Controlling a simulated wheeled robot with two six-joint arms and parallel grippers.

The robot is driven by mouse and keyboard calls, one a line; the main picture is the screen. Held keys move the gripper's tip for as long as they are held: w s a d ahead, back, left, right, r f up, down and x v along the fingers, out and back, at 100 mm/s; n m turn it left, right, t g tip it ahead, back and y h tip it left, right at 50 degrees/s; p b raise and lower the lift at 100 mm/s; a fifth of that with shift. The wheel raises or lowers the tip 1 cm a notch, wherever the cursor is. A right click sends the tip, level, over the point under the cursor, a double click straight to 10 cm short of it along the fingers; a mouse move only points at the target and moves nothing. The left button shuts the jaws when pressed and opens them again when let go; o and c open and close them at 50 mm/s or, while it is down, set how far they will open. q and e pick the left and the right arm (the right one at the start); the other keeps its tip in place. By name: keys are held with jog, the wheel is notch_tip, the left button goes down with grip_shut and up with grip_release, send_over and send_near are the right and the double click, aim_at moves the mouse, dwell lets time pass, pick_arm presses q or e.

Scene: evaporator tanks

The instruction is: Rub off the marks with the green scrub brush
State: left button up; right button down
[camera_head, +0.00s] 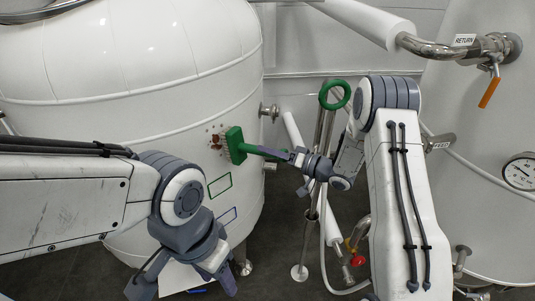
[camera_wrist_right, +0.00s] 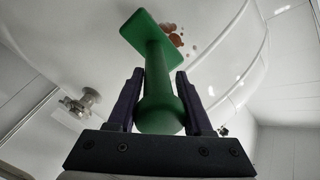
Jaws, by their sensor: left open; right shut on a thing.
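The green scrub brush (camera_head: 236,145) has a green block with pale bristles and a green handle. My right gripper (camera_head: 296,156) is shut on its handle; the right wrist view shows the handle (camera_wrist_right: 159,95) between the two fingers (camera_wrist_right: 160,100). The bristles face the white tank (camera_head: 130,80) and are at or very near its wall; I cannot tell if they touch. Reddish-brown marks (camera_head: 215,141) with small specks show on the tank just left of the brush. They also show in the right wrist view (camera_wrist_right: 173,35), partly hidden by the block. My left gripper (camera_head: 232,277) is open, low in front of the tank.
A metal fitting (camera_head: 268,111) sticks out right of the brush.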

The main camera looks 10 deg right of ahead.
notch_tip(320, 180, up, 2)
jog(key=shift+a+r+p, duration=0.1)
jog(key=shift+r+p, duration=0.05)
jog(key=shift+p, duration=0.5)
jog(key=shift+s+a, duration=0.15)
jog(key=shift+a, duration=0.3)
jog(key=shift+s+a, duration=1.75)
jog(key=shift+a, duration=0.85)
jog(key=shift+w+d+r+p, duration=0.25)
jog(key=shift+w+d+r, duration=0.1)
jog(key=shift+w+d, duration=0.5)
jog(key=shift+w+d+r+p, duration=0.35)
jog(key=shift+w+d, duration=0.25)
jog(key=shift+d, duration=0.5)
jog(key=shift+w+d+r+p, duration=0.2)
jog(key=shift+w+d+r, duration=0.2)
jog(key=shift+w+d, duration=0.45)
jog(key=shift+s+d, duration=0.1)
jog(key=shift+s+d+p, duration=0.15)
jog(key=shift+s+d, duration=0.4)
jog(key=shift+s, duration=0.3)
jog(key=shift+s+d+p, duration=0.1)
jog(key=shift+s+d, duration=0.5)
jog(key=shift+s, duration=0.2)
jog(key=shift+s+d+p, duration=0.15)
jog(key=shift+s+d, duration=0.4)
jog(key=shift+s, duration=0.3)
